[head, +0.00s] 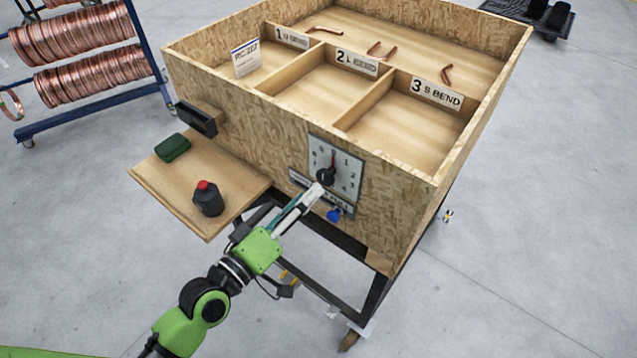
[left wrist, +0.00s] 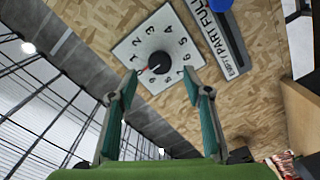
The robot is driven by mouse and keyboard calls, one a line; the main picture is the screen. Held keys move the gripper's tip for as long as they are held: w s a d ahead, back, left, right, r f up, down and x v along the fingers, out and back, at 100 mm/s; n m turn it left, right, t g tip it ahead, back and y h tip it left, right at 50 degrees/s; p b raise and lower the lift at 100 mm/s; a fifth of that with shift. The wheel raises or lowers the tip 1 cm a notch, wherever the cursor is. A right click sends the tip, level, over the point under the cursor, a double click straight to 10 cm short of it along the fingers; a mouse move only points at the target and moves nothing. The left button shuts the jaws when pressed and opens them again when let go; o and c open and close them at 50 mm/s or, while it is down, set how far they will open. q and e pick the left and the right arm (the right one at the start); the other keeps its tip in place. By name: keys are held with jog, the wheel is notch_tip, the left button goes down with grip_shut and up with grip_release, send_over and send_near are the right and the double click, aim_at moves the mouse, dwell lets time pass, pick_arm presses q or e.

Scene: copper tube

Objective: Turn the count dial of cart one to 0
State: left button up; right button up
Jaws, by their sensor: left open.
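The count dial (head: 337,168) is a white square plate with digits around a black knob (head: 325,176) on the front of the wooden cart (head: 385,212). Its red pointer points up in the head view, toward the top of the plate; the digit there is unclear. In the left wrist view the knob (left wrist: 160,62) lies just beyond and between my fingertips, with red on its lower left side. My left gripper (head: 318,190) is open in front of the dial. Its spread fingers (left wrist: 163,85) hold nothing, and contact with the knob cannot be told. My right gripper is out of view.
Below the dial are an EMPTY-PART-FULL label (left wrist: 222,48) and a blue knob (head: 334,214). A side shelf (head: 160,190) holds a black bottle with a red cap (head: 208,198) and a green case (head: 173,147). A copper coil rack (head: 85,65) stands at the left.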

pick_arm(q)
jog(key=v, duration=0.5)
jog(key=shift+a, duration=0.1)
dwell(0.3)
jog(key=s+a+f+m+g+y+b, duration=0.1)
jog(key=a+f+g+y+b, duration=0.2)
jog(key=f, duration=1.1)
jog(key=s+a+f+m+y+b, duration=0.15)
jog(key=a+f, duration=0.45)
jog(key=f, duration=0.8)
jog(key=s+a+f+g+y+b, duration=0.1)
jog(key=a+f+g+y+b, duration=0.2)
jog(key=f, duration=1.2)
jog(key=s+a+f+m+g+y+b, duration=0.2)
jog(key=s+a+f+g, duration=0.15)
jog(key=s+f, duration=0.95)
jog(key=s+f+m+g+b, duration=0.1)
jog(key=s+f+g, duration=0.1)
jog(key=s+f, duration=0.4)
jog(key=s+f+m+g+y+b, duration=0.1)
jog(key=s+f+g, duration=0.1)
jog(key=s+f, duration=0.5)
jog(key=s+a, duration=0.1)
jog(key=s, duration=0.4)
jog(key=shift+s+f, duration=0.3)
jog(key=shift+s, duration=0.1)
